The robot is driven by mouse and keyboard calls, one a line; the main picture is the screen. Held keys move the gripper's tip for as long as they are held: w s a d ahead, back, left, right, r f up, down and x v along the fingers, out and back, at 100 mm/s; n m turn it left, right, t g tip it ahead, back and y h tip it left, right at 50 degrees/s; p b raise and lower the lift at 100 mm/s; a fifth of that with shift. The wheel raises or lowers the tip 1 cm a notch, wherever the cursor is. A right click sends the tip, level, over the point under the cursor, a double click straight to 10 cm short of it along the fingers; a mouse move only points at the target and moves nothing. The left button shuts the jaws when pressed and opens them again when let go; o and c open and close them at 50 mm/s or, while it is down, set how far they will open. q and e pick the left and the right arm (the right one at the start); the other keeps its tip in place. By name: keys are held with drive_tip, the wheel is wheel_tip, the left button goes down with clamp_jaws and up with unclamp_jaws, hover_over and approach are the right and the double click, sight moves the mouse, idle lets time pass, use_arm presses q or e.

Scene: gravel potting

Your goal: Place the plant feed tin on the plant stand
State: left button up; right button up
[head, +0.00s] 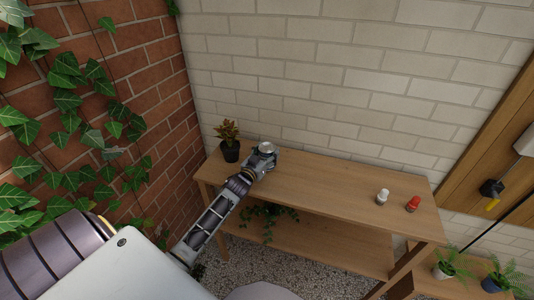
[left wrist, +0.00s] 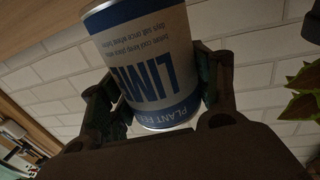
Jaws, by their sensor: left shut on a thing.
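The plant feed tin, white with blue bands and blue lettering, fills the upper middle of the left wrist view (left wrist: 150,62); its lid shows in the head view (head: 267,147). My left gripper (head: 262,156) is shut on the tin, with a finger on each side of it. The wooden plant stand (head: 325,182) has a top board and a lower shelf. The gripper and tin are over the left rear part of its top; I cannot tell whether the tin touches the board. My right gripper is not in view.
A potted plant (head: 231,150) stands left of the tin. A white bottle (head: 382,197) and a red bottle (head: 413,204) stand toward the right end. A trailing plant (head: 268,216) is on the lower shelf. The middle of the top is clear. Brick walls close off the back and left.

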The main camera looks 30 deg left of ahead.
use_arm(q)
drive_tip(key=shift+f, duration=0.15)
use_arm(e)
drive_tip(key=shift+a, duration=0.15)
use_arm(q)
drive_tip(key=shift+f, duration=0.4)
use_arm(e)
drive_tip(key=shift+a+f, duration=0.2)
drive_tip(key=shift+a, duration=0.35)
use_arm(q)
drive_tip(key=shift+s, duration=0.1)
